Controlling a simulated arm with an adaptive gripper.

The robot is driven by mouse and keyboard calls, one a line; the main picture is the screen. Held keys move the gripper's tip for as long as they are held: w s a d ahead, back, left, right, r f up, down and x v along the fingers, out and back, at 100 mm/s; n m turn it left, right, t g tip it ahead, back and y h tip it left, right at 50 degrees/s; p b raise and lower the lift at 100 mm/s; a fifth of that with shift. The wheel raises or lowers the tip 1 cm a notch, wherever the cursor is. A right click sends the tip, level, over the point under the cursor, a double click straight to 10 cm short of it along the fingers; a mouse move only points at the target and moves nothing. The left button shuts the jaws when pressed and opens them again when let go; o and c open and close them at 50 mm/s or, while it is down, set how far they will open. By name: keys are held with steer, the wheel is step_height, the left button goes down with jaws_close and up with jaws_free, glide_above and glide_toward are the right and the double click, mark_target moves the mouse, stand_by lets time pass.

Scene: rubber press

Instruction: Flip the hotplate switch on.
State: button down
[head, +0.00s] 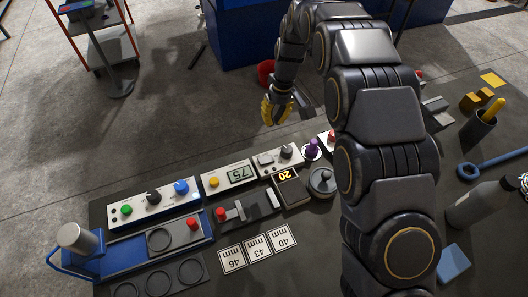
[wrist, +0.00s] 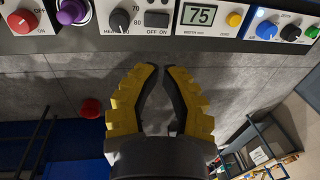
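The hotplate switch (wrist: 157,20) is a dark rocker on a pale panel, with OFF and ON printed below it, at the top of the wrist view. In the head view the hotplate control box (head: 277,159) is at the middle back of the bench, with the switch (head: 265,159) left of a dark knob. My gripper (wrist: 162,70) has yellow fingers with dark inner pads. They are empty, with a narrow gap at the tips. In the head view my gripper (head: 274,112) hangs beyond the bench's back edge, apart from the box. I cannot tell which way the rocker is tilted.
The heater knob (wrist: 119,20) and a purple knob (wrist: 72,11) lie left of the switch in the wrist view. A display box (wrist: 212,18) reading 75 is on its right. In the head view a round lidded pot (head: 321,182) stands in front. The floor behind the bench is open.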

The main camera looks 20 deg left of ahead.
mark_target(262, 159)
steer(key=shift+w+a+f, duration=0.1)
steer(key=shift+a+f, duration=0.15)
steer(key=shift+a, duration=0.1)
steer(key=f, duration=0.4)
steer(key=s+a+f, duration=0.1)
steer(key=f, duration=0.8)
steer(key=shift+s+a+f, duration=0.25)
steer(key=shift+s+f, duration=0.05)
steer(key=shift+f, duration=0.1)
